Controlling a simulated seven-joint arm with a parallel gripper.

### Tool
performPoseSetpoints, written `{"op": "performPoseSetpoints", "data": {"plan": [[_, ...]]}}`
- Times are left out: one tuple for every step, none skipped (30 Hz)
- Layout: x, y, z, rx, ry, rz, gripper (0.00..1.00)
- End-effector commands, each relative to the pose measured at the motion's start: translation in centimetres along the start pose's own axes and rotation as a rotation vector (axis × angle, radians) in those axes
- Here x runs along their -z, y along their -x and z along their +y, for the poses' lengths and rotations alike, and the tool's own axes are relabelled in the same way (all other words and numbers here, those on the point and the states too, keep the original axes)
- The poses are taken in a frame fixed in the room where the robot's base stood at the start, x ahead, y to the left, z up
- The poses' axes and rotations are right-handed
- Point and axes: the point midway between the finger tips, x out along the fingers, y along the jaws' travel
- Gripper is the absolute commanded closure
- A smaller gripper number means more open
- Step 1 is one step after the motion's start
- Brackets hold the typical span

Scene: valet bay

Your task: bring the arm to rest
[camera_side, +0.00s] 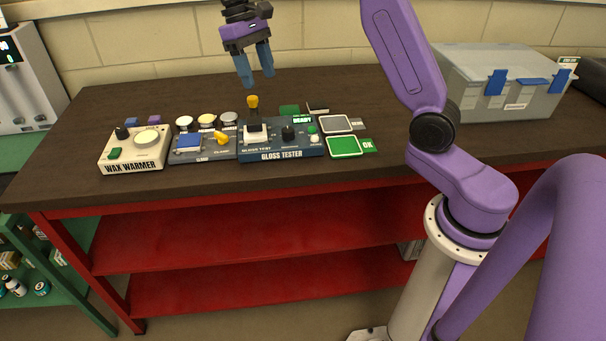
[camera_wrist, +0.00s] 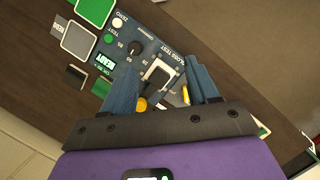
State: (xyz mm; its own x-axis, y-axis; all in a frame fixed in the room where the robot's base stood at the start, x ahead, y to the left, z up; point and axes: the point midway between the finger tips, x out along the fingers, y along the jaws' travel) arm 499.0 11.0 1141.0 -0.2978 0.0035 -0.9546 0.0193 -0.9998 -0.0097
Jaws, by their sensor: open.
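My gripper (camera_side: 258,82) is open and empty, held in the air above the dark wooden bench (camera_side: 110,104). Its two blue fingers point down, apart, above the back of the blue gloss tester (camera_side: 281,154). A yellow-topped lever (camera_side: 253,103) stands on the tester just below the fingertips, with a visible gap between. In the wrist view my gripper (camera_wrist: 160,80) shows its fingers spread, with part of the gloss tester (camera_wrist: 150,47) beyond them. Yellow parts (camera_wrist: 141,104) show near the fingers there, partly hidden by the gripper.
A wax warmer (camera_side: 134,152) and a clamp unit with a blue pad (camera_side: 203,150) stand left of the tester. A green OK card (camera_side: 345,146) and a grey-faced card (camera_side: 334,124) lie to its right. A grey lidded case (camera_side: 497,88) stands at the back right.

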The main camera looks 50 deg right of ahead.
Motion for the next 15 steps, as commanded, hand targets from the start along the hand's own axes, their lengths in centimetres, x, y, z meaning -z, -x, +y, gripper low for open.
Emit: {"op": "performPoseSetpoints", "data": {"plan": [[-1.2,-0.2,-1.2,-0.014,0.048,0.014,0.41],[-1.9,-0.4,-1.9,-0.021,0.074,0.024,0.41],[-2.7,-0.8,-2.7,-0.030,0.110,0.035,0.41],[-3.4,-1.0,-3.2,-0.037,0.137,0.043,0.41],[-4.1,-1.3,-3.8,-0.044,0.163,0.051,0.41],[-5.1,-1.6,-4.5,-0.052,0.200,0.063,0.41],[-5.9,-1.9,-5.0,-0.058,0.227,0.072,0.41],[-6.6,-2.3,-5.4,-0.065,0.255,0.080,0.41],[-7.7,-2.7,-6.0,-0.072,0.292,0.091,0.41],[-8.5,-3.1,-6.4,-0.078,0.319,0.099,0.41],[-9.3,-3.5,-6.7,-0.083,0.346,0.107,0.41],[-10.4,-4.0,-7.2,-0.090,0.383,0.118,0.41],[-11.3,-4.4,-7.4,-0.095,0.410,0.127,0.41],[-12.2,-4.8,-7.7,-0.100,0.439,0.134,0.41],[-13.3,-5.4,-7.9,-0.105,0.476,0.145,0.41]]}}
